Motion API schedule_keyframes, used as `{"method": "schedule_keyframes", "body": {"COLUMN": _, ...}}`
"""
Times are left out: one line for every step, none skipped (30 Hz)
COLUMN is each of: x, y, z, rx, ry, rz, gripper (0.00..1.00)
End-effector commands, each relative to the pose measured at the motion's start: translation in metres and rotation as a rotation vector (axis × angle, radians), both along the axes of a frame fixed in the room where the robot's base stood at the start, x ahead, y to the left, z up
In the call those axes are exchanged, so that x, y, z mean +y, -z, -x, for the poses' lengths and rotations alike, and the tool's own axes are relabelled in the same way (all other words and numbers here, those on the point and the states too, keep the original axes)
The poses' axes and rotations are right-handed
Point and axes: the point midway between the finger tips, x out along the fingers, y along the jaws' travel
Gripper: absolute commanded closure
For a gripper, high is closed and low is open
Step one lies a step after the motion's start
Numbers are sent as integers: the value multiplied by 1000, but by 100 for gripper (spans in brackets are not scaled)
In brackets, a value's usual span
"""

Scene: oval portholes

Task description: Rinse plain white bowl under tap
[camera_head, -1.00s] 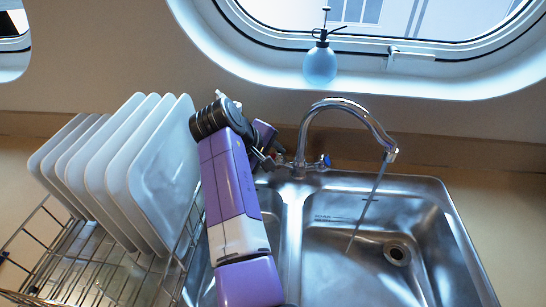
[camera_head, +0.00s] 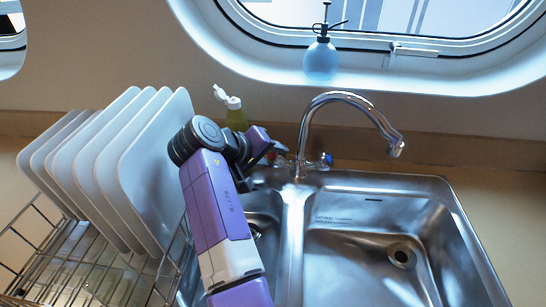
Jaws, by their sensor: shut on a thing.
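The chrome tap (camera_head: 345,97) arches over the right basin of the steel sink (camera_head: 350,235), and no water shows below its spout. My gripper (camera_head: 266,157) is small and dark in the picture, at the left of the tap's base. It is shut at the tap's left handle (camera_head: 281,160), which it partly hides. The right handle with a blue mark (camera_head: 326,161) is free. No plain white bowl shows in this view. My purple and white arm covers part of the left basin.
Several white plates (camera_head: 150,165) stand in a wire rack (camera_head: 85,270) at the left. A green bottle with a white cap (camera_head: 235,112) is behind my arm. A blue spray bottle (camera_head: 320,60) stands by the porthole. The right basin is empty.

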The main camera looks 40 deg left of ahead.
Motion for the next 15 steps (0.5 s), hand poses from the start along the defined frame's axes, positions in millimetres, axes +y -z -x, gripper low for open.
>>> {"method": "schedule_keyframes", "body": {"x": 0, "y": 1, "z": 0, "rx": 2, "ry": 1, "rz": 1, "gripper": 100}}
{"method": "schedule_keyframes", "body": {"x": 0, "y": 1, "z": 0, "rx": 2, "ry": 1, "rz": 1, "gripper": 100}}
{"method": "schedule_keyframes", "body": {"x": 0, "y": 1, "z": 0, "rx": 2, "ry": 1, "rz": 1, "gripper": 57}}
{"method": "schedule_keyframes", "body": {"x": 0, "y": 1, "z": 0, "rx": 2, "ry": 1, "rz": 1, "gripper": 51}}
{"method": "schedule_keyframes", "body": {"x": 0, "y": 1, "z": 0, "rx": 2, "ry": 1, "rz": 2, "gripper": 45}}
{"method": "schedule_keyframes", "body": {"x": 0, "y": 1, "z": 0, "rx": 3, "ry": 0, "rz": 1, "gripper": 39}}
{"method": "schedule_keyframes", "body": {"x": 0, "y": 1, "z": 0, "rx": 3, "ry": 0, "rz": 1, "gripper": 39}}
{"method": "schedule_keyframes", "body": {"x": 0, "y": 1, "z": 0, "rx": 2, "ry": 1, "rz": 2, "gripper": 39}}
{"method": "schedule_keyframes", "body": {"x": 0, "y": 1, "z": 0, "rx": 1, "ry": 0, "rz": 1, "gripper": 39}}
{"method": "schedule_keyframes", "body": {"x": 0, "y": 1, "z": 0, "rx": 1, "ry": 0, "rz": 1, "gripper": 39}}
{"method": "schedule_keyframes", "body": {"x": 0, "y": 1, "z": 0, "rx": 1, "ry": 0, "rz": 1, "gripper": 39}}
{"method": "schedule_keyframes", "body": {"x": 0, "y": 0, "z": 0, "rx": 1, "ry": 0, "rz": 1, "gripper": 39}}
{"method": "schedule_keyframes", "body": {"x": 0, "y": 0, "z": 0, "rx": 1, "ry": 0, "rz": 1, "gripper": 39}}
{"method": "schedule_keyframes", "body": {"x": 0, "y": 0, "z": 0, "rx": 1, "ry": 0, "rz": 1, "gripper": 39}}
{"method": "schedule_keyframes", "body": {"x": 0, "y": 0, "z": 0, "rx": 1, "ry": 0, "rz": 1, "gripper": 39}}
